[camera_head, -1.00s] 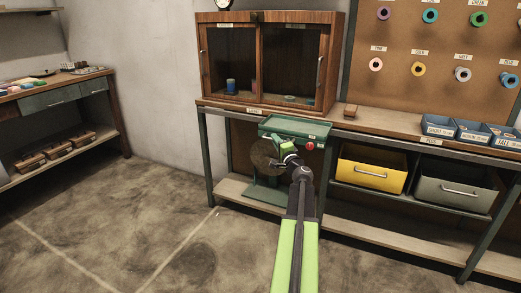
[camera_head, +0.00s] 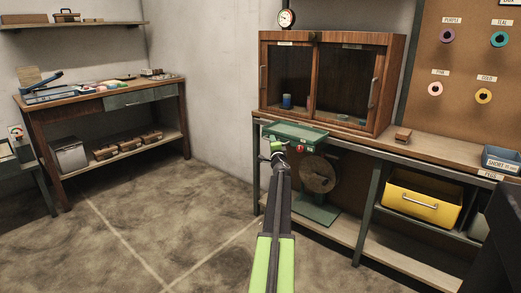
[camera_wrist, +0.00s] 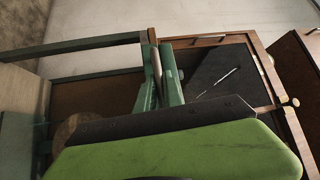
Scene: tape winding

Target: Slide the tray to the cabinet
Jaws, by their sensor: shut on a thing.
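The green tray (camera_head: 296,130) sits at the bench's front edge, in front of the left part of the wooden cabinet (camera_head: 312,75). A red knob (camera_head: 301,149) shows under its front, right of my gripper. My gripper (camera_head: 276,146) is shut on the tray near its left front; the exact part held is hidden. The cabinet's two dark glass doors look closed, and a blue item (camera_head: 287,101) shows behind the left one.
A brown disc on a green stand (camera_head: 318,174) is under the bench, right of my arm. A yellow bin (camera_head: 422,198) is further right. A side table (camera_head: 100,105) stands left, with open floor between.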

